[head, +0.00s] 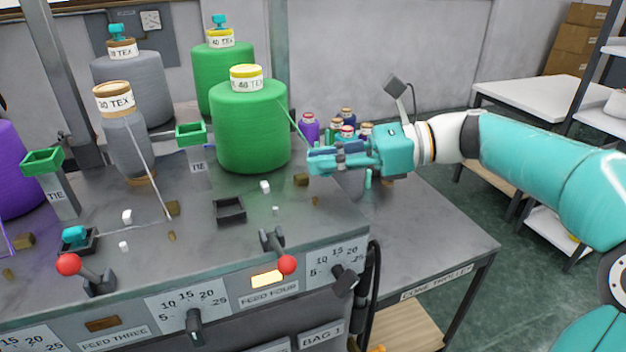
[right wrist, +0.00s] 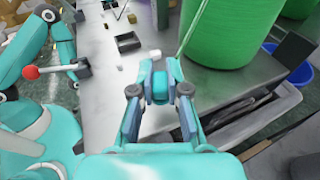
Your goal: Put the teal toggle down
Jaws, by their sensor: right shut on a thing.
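My right gripper (head: 314,161) is at the right of the large green cone, above the grey bench top. In the right wrist view its fingers (right wrist: 160,84) are shut on a small teal toggle (right wrist: 160,88). In the head view the held toggle cannot be told apart from the teal fingers. A dark square tray (head: 230,209) lies empty on the bench behind the feed four lever; it also shows in the right wrist view (right wrist: 129,42). Another teal toggle (head: 75,236) sits in a like tray behind the feed three lever. My left gripper is not seen.
The green cone (head: 252,128) stands close left of the gripper. Red-knobbed levers (head: 286,264) edge the bench front. Small white and brown cubes (head: 265,187) lie around the empty tray. Several small colored spools (head: 309,128) stand behind the gripper.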

